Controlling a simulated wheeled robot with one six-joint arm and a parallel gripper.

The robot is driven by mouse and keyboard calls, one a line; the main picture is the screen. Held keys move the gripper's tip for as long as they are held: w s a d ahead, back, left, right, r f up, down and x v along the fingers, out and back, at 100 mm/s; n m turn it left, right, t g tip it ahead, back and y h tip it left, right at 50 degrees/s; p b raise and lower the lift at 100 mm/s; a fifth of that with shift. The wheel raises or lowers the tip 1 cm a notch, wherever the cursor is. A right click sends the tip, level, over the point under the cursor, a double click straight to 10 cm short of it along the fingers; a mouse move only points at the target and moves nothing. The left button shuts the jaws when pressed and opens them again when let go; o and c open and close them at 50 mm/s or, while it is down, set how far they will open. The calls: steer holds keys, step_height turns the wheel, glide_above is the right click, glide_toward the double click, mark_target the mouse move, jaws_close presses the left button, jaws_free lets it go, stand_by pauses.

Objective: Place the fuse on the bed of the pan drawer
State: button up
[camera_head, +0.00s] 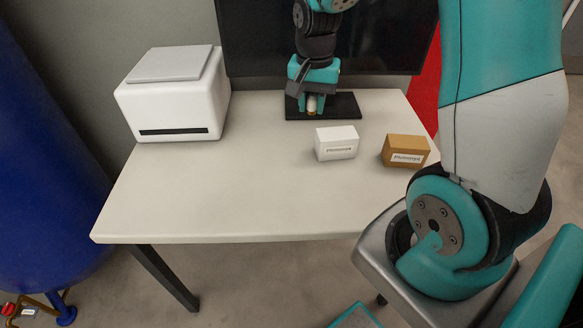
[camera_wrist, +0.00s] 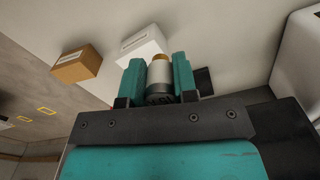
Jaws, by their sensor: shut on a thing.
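The fuse (camera_wrist: 159,71) is a small upright-looking cylinder, pale with an orange-brown end cap and a dark grey end. It is between the two teal fingers of my gripper (camera_wrist: 158,80), which is shut on it. In the head view, the fuse (camera_head: 311,104) shows below my gripper (camera_head: 312,97), over or at the black base plate at the back of the table. I cannot tell whether it touches the plate. No open pan drawer can be made out in either view.
The white table (camera_head: 225,200) is clear in front. A white box (camera_head: 336,143) and a brown box (camera_head: 404,151) stand front right of my gripper. A white machine with a dark slot (camera_head: 175,95) stands at the left. The black base plate (camera_head: 346,106) and dark screen (camera_head: 255,40) are behind.

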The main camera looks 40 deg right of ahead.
mark_target(308, 174)
step_height(308, 174, down, 20)
steer(key=shift+r+b, duration=0.25)
steer(key=shift+b, duration=0.15)
steer(key=shift+f, duration=0.2)
steer(key=o, duration=0.9)
steer(key=shift+r, duration=0.1)
steer(key=shift+r, duration=0.1)
